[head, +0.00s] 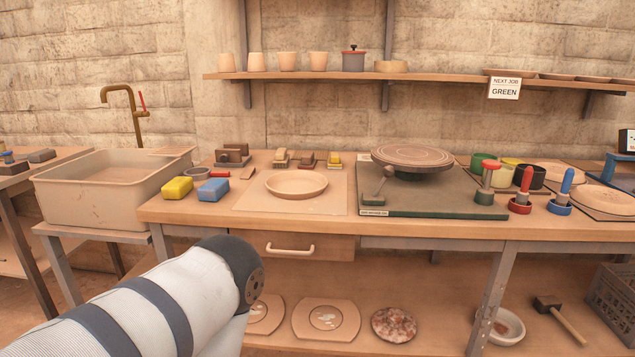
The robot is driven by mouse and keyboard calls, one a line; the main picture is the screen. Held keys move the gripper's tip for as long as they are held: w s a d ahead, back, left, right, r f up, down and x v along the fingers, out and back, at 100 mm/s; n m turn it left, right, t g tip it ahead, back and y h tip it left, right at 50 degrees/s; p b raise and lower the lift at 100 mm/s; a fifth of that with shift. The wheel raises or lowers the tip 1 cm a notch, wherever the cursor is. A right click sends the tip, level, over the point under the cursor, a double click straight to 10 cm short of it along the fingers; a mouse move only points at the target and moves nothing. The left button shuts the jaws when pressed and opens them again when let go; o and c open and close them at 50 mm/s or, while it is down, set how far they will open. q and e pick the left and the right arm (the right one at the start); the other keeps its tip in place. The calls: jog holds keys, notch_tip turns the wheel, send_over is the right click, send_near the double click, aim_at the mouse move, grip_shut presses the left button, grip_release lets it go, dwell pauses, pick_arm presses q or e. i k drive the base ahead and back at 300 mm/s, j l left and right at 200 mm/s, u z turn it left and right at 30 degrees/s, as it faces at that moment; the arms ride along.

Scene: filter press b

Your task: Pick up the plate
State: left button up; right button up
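A shallow, round, terracotta-coloured plate (296,185) with a raised rim lies flat and looks empty. It rests on a pale square mat (250,203) near the front of the workbench, left of the middle of the head view. Part of one of my arms comes in from the lower left and ends in a dark rounded joint below the bench edge. No fingers show on it. Neither of my grippers is in view, and nothing touches the plate.
Red (523,190) and blue (563,193) handled stamps stand farther right. A sink (115,190) is at left.

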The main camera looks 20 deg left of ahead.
aim_at(294, 185)
jog(key=j+z, duration=0.4)
jog(key=j, duration=0.3)
jog(key=k+j+z, duration=0.1)
jog(key=j+z, duration=0.35)
jog(key=j, duration=0.25)
